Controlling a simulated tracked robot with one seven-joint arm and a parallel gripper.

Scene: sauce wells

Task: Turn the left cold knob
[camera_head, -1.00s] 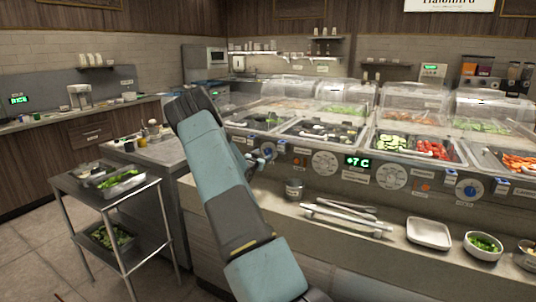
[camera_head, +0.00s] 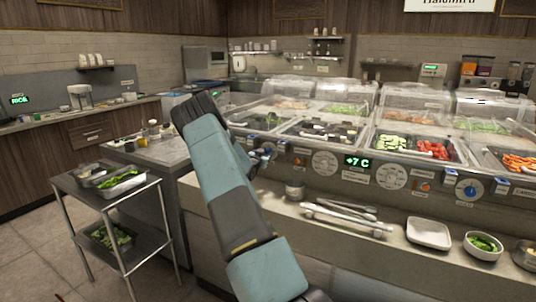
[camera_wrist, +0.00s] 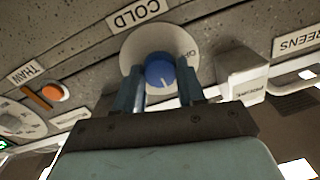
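The left cold knob (camera_wrist: 160,73) is blue with a white pointer line. It sits on a pale round dial plate under a COLD label (camera_wrist: 137,14) in the wrist view. My gripper (camera_wrist: 160,72) is open, with one blue finger on each side of the knob. I cannot tell whether either finger touches it. In the head view my arm reaches to the left end of the counter front and hides most of my gripper and this knob. Another blue knob (camera_head: 470,190) is at the right of the same panel.
An orange switch (camera_wrist: 51,92) under a THAW label and a white block (camera_wrist: 245,84) flank the dial. A ledge below the panel holds tongs (camera_head: 345,218), a metal cup (camera_head: 295,190) and a white tray (camera_head: 429,233). A cart (camera_head: 107,203) stands at the left.

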